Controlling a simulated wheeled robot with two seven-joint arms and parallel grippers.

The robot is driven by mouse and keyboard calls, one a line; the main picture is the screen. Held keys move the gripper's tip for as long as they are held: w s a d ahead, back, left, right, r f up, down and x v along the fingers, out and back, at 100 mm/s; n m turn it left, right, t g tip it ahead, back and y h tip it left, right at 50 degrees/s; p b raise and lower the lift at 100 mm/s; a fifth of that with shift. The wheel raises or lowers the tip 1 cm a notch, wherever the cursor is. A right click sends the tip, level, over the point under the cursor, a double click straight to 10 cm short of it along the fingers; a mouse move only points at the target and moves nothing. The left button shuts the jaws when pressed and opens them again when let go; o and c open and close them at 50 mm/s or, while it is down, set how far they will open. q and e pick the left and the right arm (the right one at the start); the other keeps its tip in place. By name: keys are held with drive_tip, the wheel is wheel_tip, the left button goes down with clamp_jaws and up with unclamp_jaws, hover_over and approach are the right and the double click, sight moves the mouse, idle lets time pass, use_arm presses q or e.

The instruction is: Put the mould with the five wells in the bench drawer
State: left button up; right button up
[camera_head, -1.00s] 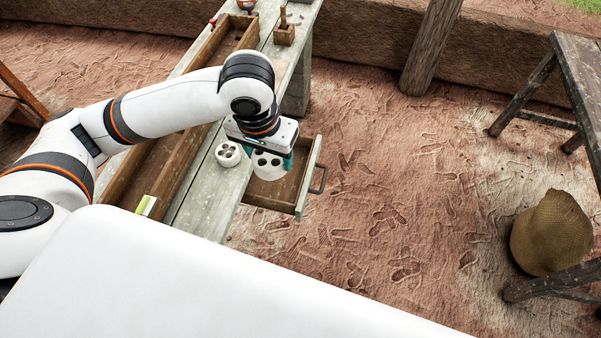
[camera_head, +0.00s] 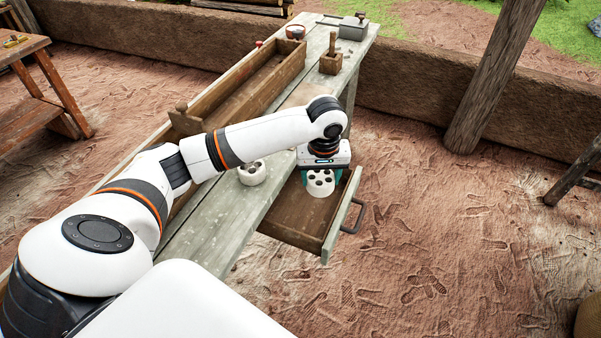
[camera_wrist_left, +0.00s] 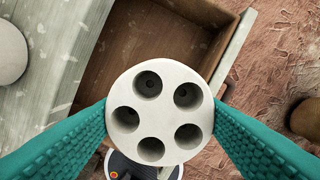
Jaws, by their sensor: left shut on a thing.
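The white round mould with five wells (camera_head: 320,186) is held upright between the teal fingers of my left gripper (camera_head: 321,177). In the left wrist view the mould (camera_wrist_left: 160,112) fills the middle, and all its wells face the camera. The bench drawer (camera_head: 297,228) is pulled out from the bench's right side. The mould is over the drawer's far part; I cannot tell whether it touches the drawer floor. The drawer's bare inside (camera_wrist_left: 157,45) shows behind the mould in the left wrist view. My right gripper is not in view.
Another white mould (camera_head: 252,174) stands on the bench top (camera_head: 215,222), left of the drawer. Right of the drawer is open ground; a post (camera_head: 490,85) stands beyond.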

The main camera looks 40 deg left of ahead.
sight(315, 174)
use_arm(q)
drive_tip(key=a+f, duration=0.1)
drive_tip(key=w+a+f+n, duration=0.1)
drive_tip(key=shift+w+a+f, duration=0.15)
drive_tip(key=shift+a+f, duration=0.05)
drive_tip(key=shift+a, duration=0.1)
wheel_tip(315, 174, down, 6)
drive_tip(key=shift+a+r+b, duration=0.15)
drive_tip(key=shift+r+b, duration=0.1)
drive_tip(key=shift+b, duration=0.05)
wheel_tip(315, 174, down, 4)
drive_tip(key=shift+r, duration=0.25)
drive_tip(key=shift+f, duration=0.35)
drive_tip(key=shift+f, duration=0.1)
drive_tip(key=o, duration=1.2)
drive_tip(key=r, duration=0.8)
drive_tip(key=s+d+r, duration=0.1)
drive_tip(key=r, duration=0.3)
drive_tip(key=shift+d+r+p, duration=0.1)
drive_tip(key=shift+p, duration=0.3)
